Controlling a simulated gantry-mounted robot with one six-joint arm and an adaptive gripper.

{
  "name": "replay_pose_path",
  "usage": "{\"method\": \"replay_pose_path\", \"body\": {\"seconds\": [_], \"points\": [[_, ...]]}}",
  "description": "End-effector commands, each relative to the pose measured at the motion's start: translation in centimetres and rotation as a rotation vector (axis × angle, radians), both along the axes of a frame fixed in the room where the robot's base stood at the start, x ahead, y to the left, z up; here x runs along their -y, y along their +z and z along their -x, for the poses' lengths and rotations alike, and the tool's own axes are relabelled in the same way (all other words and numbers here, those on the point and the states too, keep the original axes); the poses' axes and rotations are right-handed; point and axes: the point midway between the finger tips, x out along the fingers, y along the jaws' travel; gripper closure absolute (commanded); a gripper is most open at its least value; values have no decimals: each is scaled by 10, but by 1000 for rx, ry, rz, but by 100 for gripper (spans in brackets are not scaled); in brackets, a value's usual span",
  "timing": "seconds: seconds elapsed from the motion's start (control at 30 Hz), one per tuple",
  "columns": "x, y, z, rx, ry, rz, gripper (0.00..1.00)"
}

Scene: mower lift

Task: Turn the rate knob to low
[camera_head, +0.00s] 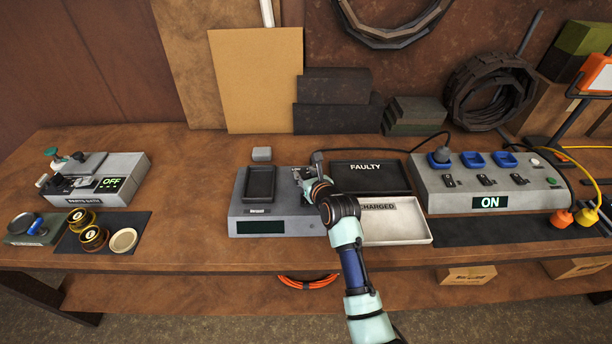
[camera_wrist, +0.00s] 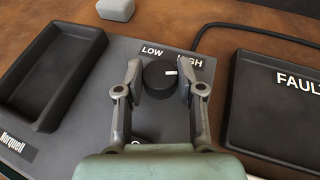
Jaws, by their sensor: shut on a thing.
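The rate knob (camera_wrist: 158,80) is a round black knob on the grey charger (camera_head: 272,221), below the printed words LOW and HIGH. Its white mark points right, toward the HIGH side. My gripper (camera_wrist: 160,82) has one finger on each side of the knob and is shut on it. In the head view my gripper (camera_head: 306,178) is over the right part of the charger, and my arm hides the knob there.
A dark empty slot (camera_head: 261,184) is on the charger's left. A black FAULTY tray (camera_head: 368,178) and a white CHARGED tray (camera_head: 405,232) stand to the right. A small grey block (camera_head: 262,154) lies behind. A power strip (camera_head: 488,190) reads ON.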

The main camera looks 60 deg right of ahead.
Motion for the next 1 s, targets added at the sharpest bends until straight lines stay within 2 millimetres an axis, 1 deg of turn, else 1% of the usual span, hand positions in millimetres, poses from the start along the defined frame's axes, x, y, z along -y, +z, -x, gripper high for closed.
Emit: {"method": "replay_pose_path", "body": {"seconds": [0.03, 0.07, 0.27, 0.47, 0.67, 1.0], "points": [[0, 0, 0, 0, 0, 0, 94], [0, 0, 0, 0, 0, 0, 97], [0, 1, 1, 1, 14, -1, 98], [2, 4, 2, 1, 84, -2, 98], [4, 3, 3, 2, 227, -4, 97], [8, -4, 4, 2, 549, 0, 98]]}}
